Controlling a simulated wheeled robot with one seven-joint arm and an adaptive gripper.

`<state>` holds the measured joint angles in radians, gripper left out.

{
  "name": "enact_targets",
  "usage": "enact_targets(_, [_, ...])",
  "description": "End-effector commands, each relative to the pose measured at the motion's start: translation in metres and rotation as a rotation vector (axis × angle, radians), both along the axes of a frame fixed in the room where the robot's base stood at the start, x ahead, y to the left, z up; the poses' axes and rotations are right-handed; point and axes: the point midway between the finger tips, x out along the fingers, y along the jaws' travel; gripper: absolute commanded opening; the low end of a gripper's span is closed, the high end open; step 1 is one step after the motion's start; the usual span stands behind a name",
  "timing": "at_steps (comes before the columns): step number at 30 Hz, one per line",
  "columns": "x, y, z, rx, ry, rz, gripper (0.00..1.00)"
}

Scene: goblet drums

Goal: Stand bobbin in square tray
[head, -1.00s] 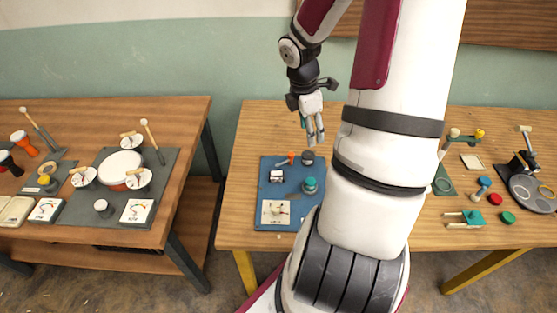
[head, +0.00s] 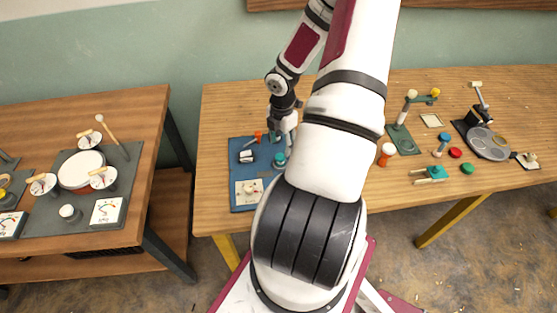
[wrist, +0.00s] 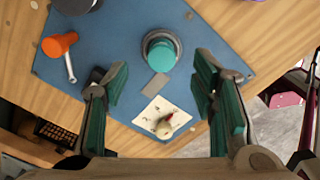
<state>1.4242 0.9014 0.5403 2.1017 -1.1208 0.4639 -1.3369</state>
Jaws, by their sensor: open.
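My gripper (head: 281,137) is above the blue mat (head: 240,198) on the middle table, partly hidden by my arm. In the wrist view my gripper (wrist: 160,95) has its green-padded fingers wide apart with nothing held. A small spool-like piece with a blue end (head: 441,143), which looks like the bobbin, is on the right part of the table, well away from my gripper. Neither shows in the wrist view.
On the mat are a teal-topped round piece (wrist: 161,53), an orange-headed tool (wrist: 60,45) and a white card (wrist: 155,115). Near the spool-like piece are a red disc (head: 455,153), a green disc (head: 467,169), a teal clamp-like piece (head: 429,174) and an orange-white drum (head: 386,153).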

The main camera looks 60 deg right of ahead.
Motion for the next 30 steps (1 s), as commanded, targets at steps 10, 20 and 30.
enact_targets(10, [0.0,0.008,-0.036,0.003,0.001,0.003,0.53])
enact_targets(20, [-0.001,0.006,-0.056,0.0,0.0,0.0,0.53])
enact_targets(30, [-0.001,0.006,-0.056,0.0,0.0,0.0,0.14])
